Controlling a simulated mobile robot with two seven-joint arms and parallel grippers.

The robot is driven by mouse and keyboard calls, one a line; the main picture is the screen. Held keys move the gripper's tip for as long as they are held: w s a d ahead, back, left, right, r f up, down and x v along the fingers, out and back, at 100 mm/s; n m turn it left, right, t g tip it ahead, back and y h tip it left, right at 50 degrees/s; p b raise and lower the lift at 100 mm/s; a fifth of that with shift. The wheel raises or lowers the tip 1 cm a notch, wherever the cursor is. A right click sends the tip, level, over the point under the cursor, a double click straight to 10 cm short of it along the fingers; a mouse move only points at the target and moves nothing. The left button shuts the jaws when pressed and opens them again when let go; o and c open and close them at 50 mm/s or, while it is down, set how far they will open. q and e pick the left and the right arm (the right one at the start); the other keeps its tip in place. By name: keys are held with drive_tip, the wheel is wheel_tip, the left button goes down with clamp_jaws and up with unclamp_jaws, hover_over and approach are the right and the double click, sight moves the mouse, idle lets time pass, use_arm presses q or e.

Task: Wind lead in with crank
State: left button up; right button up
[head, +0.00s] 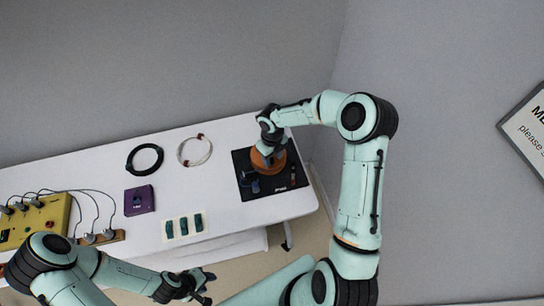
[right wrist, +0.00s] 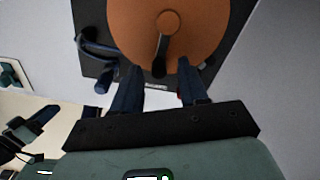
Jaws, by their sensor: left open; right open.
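The orange reel (head: 277,160) stands on a black mat (head: 287,182) at the right end of the white table. In the right wrist view the reel (right wrist: 195,35) fills the top, with a dark crank (right wrist: 163,42) at its middle. My right gripper (right wrist: 159,67) is open, its two fingers on either side of the crank's lower end; I cannot tell if they touch it. In the head view my right gripper (head: 268,142) partly hides the reel. A blue part (right wrist: 97,50), perhaps lead or bracket, shows beside the reel. My left gripper (head: 209,286) is open and empty before the table.
A black cable coil (head: 145,158), a pale cable ring (head: 195,150), a purple box (head: 139,200) and a card with teal pieces (head: 184,227) lie on the white table (head: 225,195). A yellow device (head: 40,218) with leads stands at the left. A wall sign (head: 528,130) hangs right.

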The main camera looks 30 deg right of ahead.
use_arm(q)
drive_tip(key=shift+s, duration=0.1)
use_arm(e)
wheel_tip(320, 180, up, 13)
use_arm(q)
drive_tip(key=shift+s, duration=0.1)
use_arm(e)
drive_tip(key=shift+f, duration=0.1)
idle(0.5)
